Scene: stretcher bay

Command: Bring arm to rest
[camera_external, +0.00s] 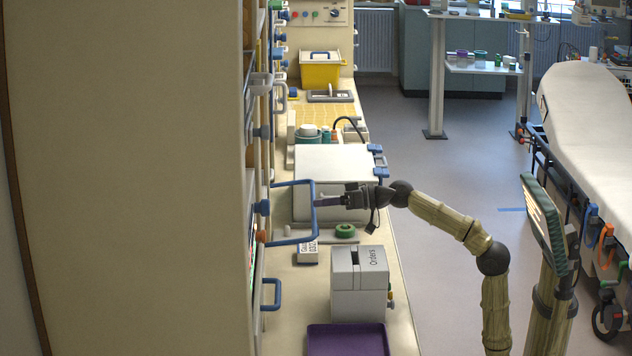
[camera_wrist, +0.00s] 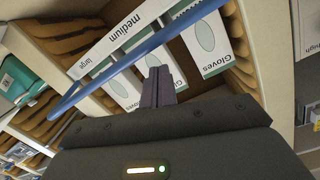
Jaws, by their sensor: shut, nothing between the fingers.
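My arm reaches left over the counter from my body at the lower right. My gripper (camera_external: 326,202) is at its end, near a blue loop handle (camera_external: 292,183) on the cabinet front. In the wrist view my gripper (camera_wrist: 158,72) has its fingers together and holds nothing. The blue bar (camera_wrist: 130,60) passes close by the fingertips there; I cannot tell whether they touch.
The counter holds a white lidded box (camera_external: 330,165), a grey Orders box (camera_external: 358,275), a purple tray (camera_external: 348,340) and a green roll (camera_external: 345,231). Glove boxes (camera_wrist: 205,42) stand on shelves. A stretcher (camera_external: 590,110) is at the right. Floor between counter and stretcher is clear.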

